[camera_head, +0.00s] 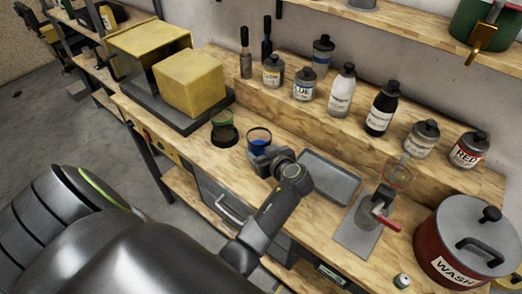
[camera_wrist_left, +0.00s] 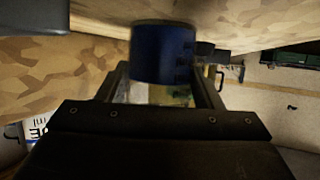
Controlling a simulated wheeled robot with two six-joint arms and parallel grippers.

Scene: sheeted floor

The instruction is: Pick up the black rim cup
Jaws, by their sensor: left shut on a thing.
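A small cup with blue in it and a dark-looking rim (camera_head: 260,136) is on the workbench, at the end of my left gripper (camera_head: 263,152). In the left wrist view a dark blue cylinder, this cup (camera_wrist_left: 164,55), sits between the two fingers of my left gripper (camera_wrist_left: 162,88), which is shut on it. I cannot tell whether the cup is clear of the bench. A dark cup with a green rim (camera_head: 224,131) stands just to its left, apart from it. My right gripper is not in view.
A grey tray (camera_head: 330,178) lies right of the gripper. Beyond it are a clamp stand with a red handle (camera_head: 380,215) and a red WASH pot (camera_head: 450,250). Several bottles line the raised shelf behind. A yellow block (camera_head: 190,82) sits at the back left.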

